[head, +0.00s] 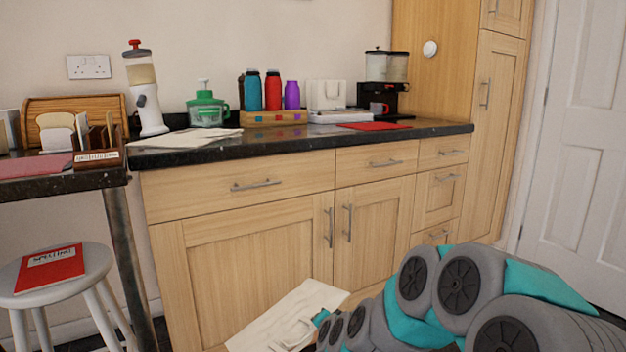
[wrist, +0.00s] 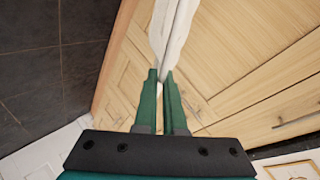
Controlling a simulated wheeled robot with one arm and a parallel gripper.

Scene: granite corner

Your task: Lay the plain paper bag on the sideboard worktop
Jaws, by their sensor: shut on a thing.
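My gripper (wrist: 162,78) is shut on the plain paper bag (wrist: 173,30), which shows edge-on as a pale strip beyond the fingertips in the wrist view. In the head view the cream-white bag (head: 288,316) hangs tilted at the bottom centre, in front of the sideboard doors and below the worktop height. My gripper (head: 316,325) is at its right end, partly hidden by my arm. The sideboard worktop (head: 285,143) is dark granite over pale wooden drawers and doors.
Flat pale paper (head: 185,138) lies at the worktop's left end. A red mat (head: 375,126) lies right. A stool (head: 95,262) stands left.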

